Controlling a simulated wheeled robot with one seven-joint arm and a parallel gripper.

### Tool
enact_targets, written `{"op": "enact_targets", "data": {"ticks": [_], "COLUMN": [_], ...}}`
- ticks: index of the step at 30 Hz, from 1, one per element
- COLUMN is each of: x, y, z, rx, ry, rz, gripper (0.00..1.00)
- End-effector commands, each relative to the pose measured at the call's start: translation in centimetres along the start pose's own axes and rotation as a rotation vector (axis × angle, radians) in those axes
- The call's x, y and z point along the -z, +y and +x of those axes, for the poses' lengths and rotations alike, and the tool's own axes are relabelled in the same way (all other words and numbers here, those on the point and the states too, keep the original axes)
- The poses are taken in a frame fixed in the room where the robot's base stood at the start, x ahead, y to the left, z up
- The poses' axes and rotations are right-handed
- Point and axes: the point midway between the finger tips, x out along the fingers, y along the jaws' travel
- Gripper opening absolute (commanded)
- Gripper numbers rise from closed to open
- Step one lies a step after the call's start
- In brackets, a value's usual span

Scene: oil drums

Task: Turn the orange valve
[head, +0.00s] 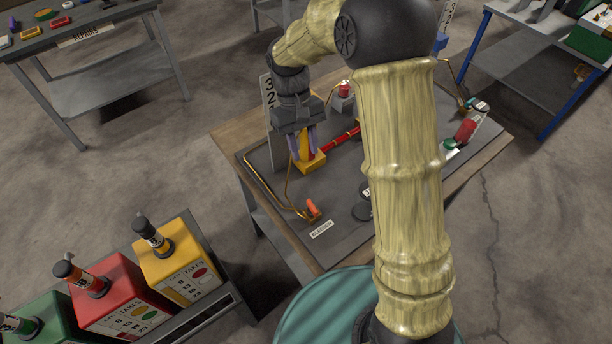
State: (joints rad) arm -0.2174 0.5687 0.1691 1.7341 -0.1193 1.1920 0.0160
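A small orange valve handle (312,207) sits on the end of a brass pipe at the table's near left, by a label plate. My gripper (306,143) points down, well above and behind this handle in the picture. Its purple fingers are apart, in front of or around a yellow and orange upright piece on a yellow block (312,164). A red pipe (340,140) runs from that block to the right. I cannot tell whether the fingers touch the upright piece or stand clear of it.
The work table (240,158) has a dark top with a numbered board, a red knob (344,88) and a red cylinder (466,130). My arm hides its middle. Green, red (112,285) and yellow boxes (180,265) stand at lower left. A teal drum (315,310) is in front.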

Motion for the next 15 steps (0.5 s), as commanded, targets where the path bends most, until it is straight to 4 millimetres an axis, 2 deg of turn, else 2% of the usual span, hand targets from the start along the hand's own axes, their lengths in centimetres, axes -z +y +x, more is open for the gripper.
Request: {"op": "enact_targets", "data": {"ticks": [5,9,15], "x": [-3.7,-7.4,-12.9], "y": [2.7,4.8,6.8], "z": [0.5,1.4,3.2], "rx": [0.015,0.027,0.032], "ry": [0.134,0.270,0.456], "rz": [0.094,0.194,0.341], "gripper": [0.33,0.33,0.33]}}
